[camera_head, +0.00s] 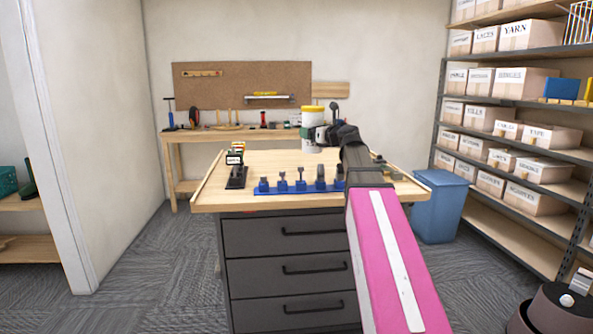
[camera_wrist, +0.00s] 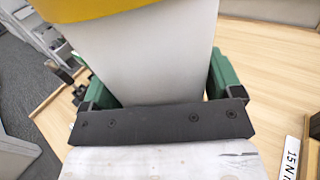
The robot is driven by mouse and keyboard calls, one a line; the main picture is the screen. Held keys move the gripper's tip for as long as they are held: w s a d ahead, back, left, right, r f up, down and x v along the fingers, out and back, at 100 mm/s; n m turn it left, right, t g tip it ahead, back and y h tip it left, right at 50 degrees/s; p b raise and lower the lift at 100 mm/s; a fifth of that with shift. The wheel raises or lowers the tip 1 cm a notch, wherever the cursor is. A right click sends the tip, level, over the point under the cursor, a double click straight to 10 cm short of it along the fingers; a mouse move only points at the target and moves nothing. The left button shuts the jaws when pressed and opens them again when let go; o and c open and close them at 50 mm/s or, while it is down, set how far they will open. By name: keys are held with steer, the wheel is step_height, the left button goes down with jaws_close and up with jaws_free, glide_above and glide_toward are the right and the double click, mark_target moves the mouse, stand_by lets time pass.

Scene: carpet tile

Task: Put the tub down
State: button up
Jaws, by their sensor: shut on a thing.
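The tub (camera_head: 312,118) is a white cylinder with a yellow lid. It stands upright over the far part of the wooden worktop (camera_head: 270,168) of the drawer cabinet. My gripper (camera_head: 318,133) is shut on its side, below the lid. In the wrist view the white tub wall (camera_wrist: 165,55) lies between the two green fingers of my gripper (camera_wrist: 160,88), with the lid's edge at the top. Its base is hidden there, and I cannot tell whether it touches the wood.
A blue rack (camera_head: 300,188) with several pieces lies along the worktop's front edge. A dark tool (camera_head: 237,172) stands at the left. A blue bin (camera_head: 440,205) is right of the cabinet. The worktop's middle is clear. A pegboard bench (camera_head: 230,133) stands behind.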

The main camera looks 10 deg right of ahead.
steer(key=shift+w, duration=0.35)
steer(key=shift+w+d+f, duration=1.3)
steer(key=shift+w+f, duration=0.1)
steer(key=shift+f, duration=0.4)
steer(key=shift+w+d+f, duration=1.25)
steer(key=shift+w+f, duration=0.1)
steer(key=shift+f, duration=0.5)
steer(key=shift+w+d+f, duration=1.3)
steer(key=shift+w+f, duration=0.1)
steer(key=shift+f, duration=0.4)
steer(key=shift+f, duration=0.1)
steer(key=o, duration=1.7)
steer(key=shift+c, duration=0.2)
